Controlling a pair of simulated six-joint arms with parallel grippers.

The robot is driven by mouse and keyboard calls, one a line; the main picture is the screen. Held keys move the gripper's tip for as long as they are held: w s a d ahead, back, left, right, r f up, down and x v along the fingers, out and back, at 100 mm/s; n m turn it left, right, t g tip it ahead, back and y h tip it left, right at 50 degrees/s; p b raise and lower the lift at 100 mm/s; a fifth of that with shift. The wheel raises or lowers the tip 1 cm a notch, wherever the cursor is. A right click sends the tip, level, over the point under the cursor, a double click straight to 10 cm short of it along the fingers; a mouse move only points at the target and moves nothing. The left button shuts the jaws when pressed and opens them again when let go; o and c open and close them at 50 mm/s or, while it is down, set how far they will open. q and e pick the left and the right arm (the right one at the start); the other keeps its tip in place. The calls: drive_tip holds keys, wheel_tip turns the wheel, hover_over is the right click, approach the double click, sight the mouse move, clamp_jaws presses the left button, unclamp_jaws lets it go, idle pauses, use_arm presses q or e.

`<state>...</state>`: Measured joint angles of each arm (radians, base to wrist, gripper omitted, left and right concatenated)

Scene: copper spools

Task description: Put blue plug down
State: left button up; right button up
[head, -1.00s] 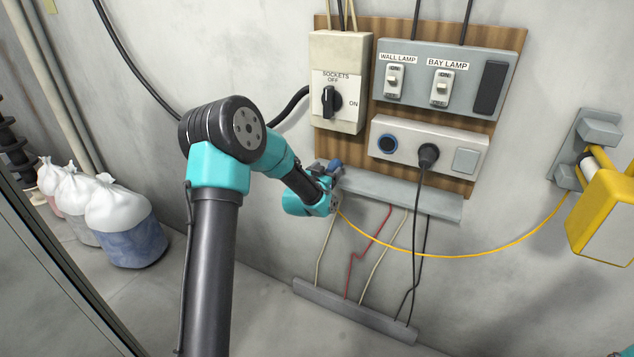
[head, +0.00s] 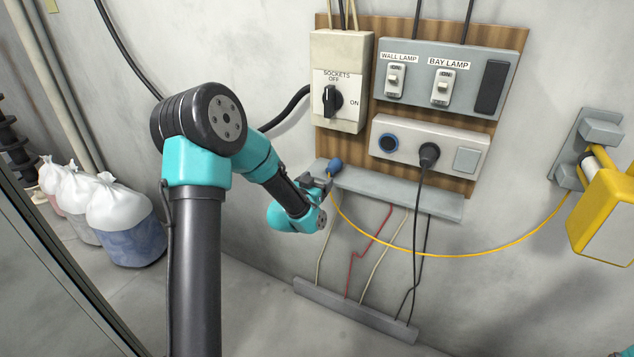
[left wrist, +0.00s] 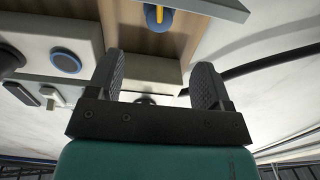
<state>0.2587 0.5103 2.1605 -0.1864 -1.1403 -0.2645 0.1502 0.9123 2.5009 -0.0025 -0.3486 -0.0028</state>
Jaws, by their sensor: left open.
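The blue plug (head: 335,166) rests on the left end of the grey shelf (head: 400,191) below the socket panel, its yellow cord hanging down in front. It also shows at the top of the left wrist view (left wrist: 152,17), with its yellow cord end towards the camera. My left gripper (head: 325,182) is just left of and below the plug. In the left wrist view its fingers (left wrist: 157,78) are apart with nothing between them, and the plug lies beyond them. The blue-ringed socket (head: 388,143) above the shelf is empty.
A black plug (head: 429,153) sits in the right socket, its cord hanging down past the shelf. The SOCKETS knob (head: 332,100) is above the shelf's left end. The yellow cord runs right towards a yellow box (head: 603,215). White sacks (head: 115,203) stand on the floor at left.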

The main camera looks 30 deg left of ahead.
use_arm(q)
drive_tip(key=s+d+f+g+h, duration=0.1)
drive_tip(key=s+d+f+g, duration=0.25)
drive_tip(key=f, duration=0.45)
drive_tip(key=s+d+f+g+h, duration=0.25)
drive_tip(key=s+d+f, duration=0.2)
drive_tip(key=f, duration=0.25)
drive_tip(key=s+d+f+g, duration=0.3)
drive_tip(key=d+f, duration=0.2)
drive_tip(key=f, duration=0.3)
drive_tip(key=s+d+f+g+h, duration=0.1)
drive_tip(key=s+d+f+g, duration=0.3)
drive_tip(key=s, duration=0.5)
drive_tip(key=s+d+f+g+h, duration=0.1)
drive_tip(key=s+d+f+g, duration=0.3)
drive_tip(key=s, duration=0.5)
drive_tip(key=shift+f+n, duration=0.3)
drive_tip(key=shift+f, duration=0.55)
